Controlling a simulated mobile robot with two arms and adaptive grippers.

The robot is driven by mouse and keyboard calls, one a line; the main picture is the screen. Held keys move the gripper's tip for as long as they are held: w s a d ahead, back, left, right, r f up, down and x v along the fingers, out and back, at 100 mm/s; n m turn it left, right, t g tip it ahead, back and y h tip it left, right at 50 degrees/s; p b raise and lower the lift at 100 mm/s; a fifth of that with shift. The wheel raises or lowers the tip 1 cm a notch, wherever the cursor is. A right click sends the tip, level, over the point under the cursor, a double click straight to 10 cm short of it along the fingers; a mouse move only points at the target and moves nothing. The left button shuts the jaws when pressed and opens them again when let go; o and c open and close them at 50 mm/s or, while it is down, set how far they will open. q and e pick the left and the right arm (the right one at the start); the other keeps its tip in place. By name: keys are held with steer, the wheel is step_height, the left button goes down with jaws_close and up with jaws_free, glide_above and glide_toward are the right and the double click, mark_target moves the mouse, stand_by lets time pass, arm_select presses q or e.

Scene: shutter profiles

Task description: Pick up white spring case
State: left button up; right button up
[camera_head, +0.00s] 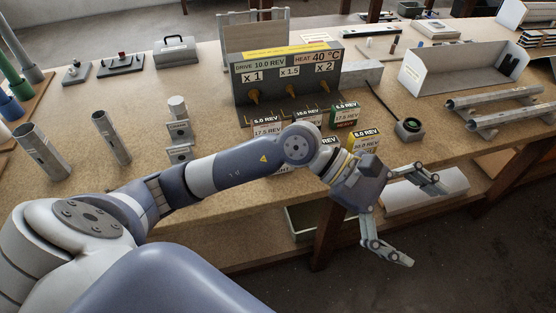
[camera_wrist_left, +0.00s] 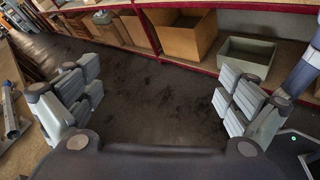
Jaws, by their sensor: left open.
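Several small labelled spring cases stand below the grey drive box in the head view. One with a pale face (camera_head: 266,130) stands at their left; a green-marked one (camera_head: 345,115) and a yellow-marked one (camera_head: 366,141) stand to the right. My left forearm covers part of the group, and I cannot tell surely which case is the white one. My left gripper (camera_head: 422,222) is open and empty, beyond the table's front edge, to the right of and lower than the cases. Its spread fingers also show in the left wrist view (camera_wrist_left: 158,88), with only floor between them. My right gripper is out of view.
The grey drive box (camera_head: 290,75) stands behind the cases. Upright metal cylinders (camera_head: 42,152) stand at left. Shelves with boxes (camera_wrist_left: 187,38) show in the wrist view.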

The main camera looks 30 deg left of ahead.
arm_select(q)
steer(key=w+a+f+m+y, duration=0.3)
steer(key=w+a+f+y, duration=0.1)
steer(key=a+f+y, duration=0.3)
steer(key=w+a+f+y, duration=0.1)
steer(key=w+a+y, duration=0.1)
steer(key=a, duration=0.7)
steer(key=w+a+t+y, duration=0.1)
steer(key=w+a+y, duration=0.1)
steer(key=a+y, duration=0.3)
steer(key=w+a+f+m+y+p, duration=0.1)
steer(key=w+a+y, duration=0.1)
steer(key=a, duration=1.1)
steer(key=shift+a+f+t+y, duration=0.25)
steer(key=shift+f+t+y, duration=0.15)
steer(key=shift+y, duration=0.5)
steer(key=shift+w+a+f, duration=0.15)
steer(key=shift+f, duration=0.3)
steer(key=shift+f+p, duration=0.35)
steer(key=shift+p, duration=0.05)
steer(key=f, duration=0.1)
steer(key=f+p, duration=0.1)
steer(key=f, duration=0.1)
steer(key=shift+w+f, duration=0.2)
steer(key=shift+w, duration=0.15)
steer(key=shift+w+a+f, duration=0.15)
steer(key=shift+a+f, duration=0.1)
steer(key=shift+f, duration=0.25)
steer(key=c, duration=1.3)
